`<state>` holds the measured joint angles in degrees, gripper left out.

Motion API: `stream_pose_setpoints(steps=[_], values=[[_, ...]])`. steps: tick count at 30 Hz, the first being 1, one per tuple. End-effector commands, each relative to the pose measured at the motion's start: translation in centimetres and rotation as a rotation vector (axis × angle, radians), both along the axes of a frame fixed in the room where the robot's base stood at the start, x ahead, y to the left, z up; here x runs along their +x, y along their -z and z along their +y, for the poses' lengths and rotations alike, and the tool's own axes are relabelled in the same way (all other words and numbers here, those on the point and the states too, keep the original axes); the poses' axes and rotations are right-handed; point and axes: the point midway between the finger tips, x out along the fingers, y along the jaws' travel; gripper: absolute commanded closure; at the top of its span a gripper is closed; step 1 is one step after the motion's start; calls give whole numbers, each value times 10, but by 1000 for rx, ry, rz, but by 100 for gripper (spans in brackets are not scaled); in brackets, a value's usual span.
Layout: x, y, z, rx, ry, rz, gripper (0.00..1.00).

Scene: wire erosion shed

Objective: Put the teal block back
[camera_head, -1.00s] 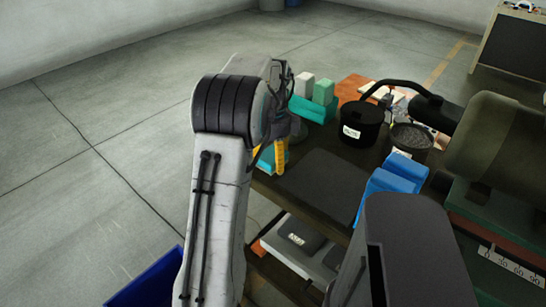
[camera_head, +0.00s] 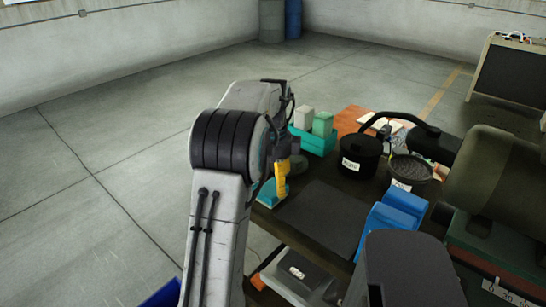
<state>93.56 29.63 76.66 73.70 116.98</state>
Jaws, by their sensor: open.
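A teal piece (camera_head: 268,194) lies at the left edge of the dark bench, partly hidden by my arm and gripper; I cannot tell whether it is a loose block or a holder. My gripper (camera_head: 282,180) is open, with one yellow finger showing just right of this piece. The other finger is hidden, and I cannot tell whether the gripper touches the piece. A larger teal holder (camera_head: 316,145) stands farther back on the bench, with a pale block (camera_head: 303,118) and a green block (camera_head: 322,124) in it.
A dark mat (camera_head: 318,217) lies clear in the bench's middle. A labelled black pot (camera_head: 357,155) and a mesh-topped cup (camera_head: 410,169) stand behind it. Blue blocks (camera_head: 390,222) sit to its right. A lower shelf holds a grey case (camera_head: 297,275).

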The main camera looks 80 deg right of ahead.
Motion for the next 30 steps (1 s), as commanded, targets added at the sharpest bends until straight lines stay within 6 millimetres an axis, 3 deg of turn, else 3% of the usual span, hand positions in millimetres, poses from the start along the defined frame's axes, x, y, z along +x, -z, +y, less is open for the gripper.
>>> stream_pose_setpoints(steps=[3,12,24,28,30], values=[[0,-24,-1,-4,0,0,22],[0,-68,-1,-2,0,0,22],[1,-85,0,0,-5,0,22],[20,-89,5,-7,-91,0,22],[44,-93,13,-18,-202,1,22]])
